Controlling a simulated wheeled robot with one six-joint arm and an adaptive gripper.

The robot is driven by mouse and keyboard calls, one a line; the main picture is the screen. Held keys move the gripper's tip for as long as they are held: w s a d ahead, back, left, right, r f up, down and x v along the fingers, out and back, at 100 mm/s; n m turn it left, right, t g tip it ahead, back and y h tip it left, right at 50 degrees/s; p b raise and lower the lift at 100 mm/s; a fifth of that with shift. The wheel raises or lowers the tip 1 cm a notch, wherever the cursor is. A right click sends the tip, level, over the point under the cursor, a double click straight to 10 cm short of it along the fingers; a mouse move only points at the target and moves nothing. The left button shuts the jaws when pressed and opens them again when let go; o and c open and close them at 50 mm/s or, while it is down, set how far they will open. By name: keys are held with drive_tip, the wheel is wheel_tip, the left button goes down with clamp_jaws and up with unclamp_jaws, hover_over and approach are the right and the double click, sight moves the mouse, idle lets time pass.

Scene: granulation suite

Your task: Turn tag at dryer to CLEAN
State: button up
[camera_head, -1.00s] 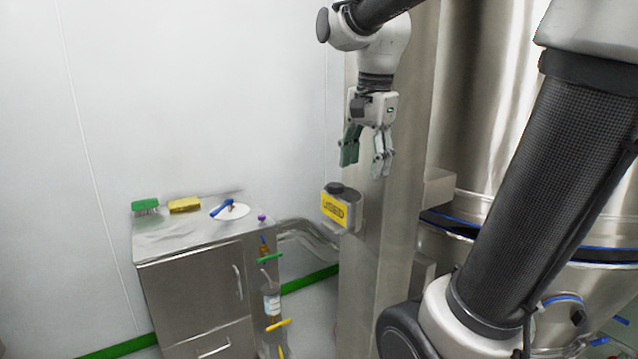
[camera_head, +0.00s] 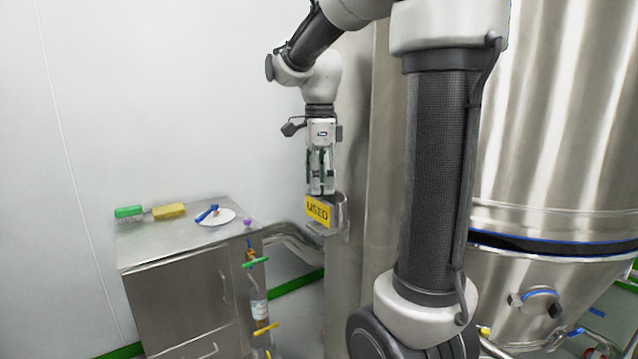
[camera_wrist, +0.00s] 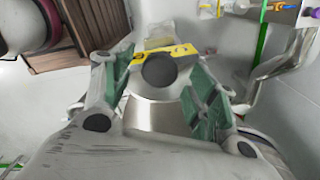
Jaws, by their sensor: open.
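The tag (camera_head: 318,211) is a yellow plate reading USED, mounted on a bracket on the steel column (camera_head: 345,150) beside the dryer (camera_head: 560,130). In the wrist view, the tag's yellow top edge (camera_wrist: 178,51) and its round dark knob (camera_wrist: 159,70) show between my fingers. My gripper (camera_head: 320,190) points down right above the tag, with its fingertips at knob height. It is open, with one green-padded finger on each side of the knob in the wrist view (camera_wrist: 158,85). Whether a finger touches the knob I cannot tell.
A steel cabinet (camera_head: 180,300) stands left, with a green brush (camera_head: 129,212), a yellow sponge (camera_head: 169,211) and a white dish (camera_head: 217,217) on top.

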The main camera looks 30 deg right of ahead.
drive_tip(key=shift+f, duration=0.45)
drive_tip(key=c, duration=1)
drive_tip(key=shift+c, duration=0.2)
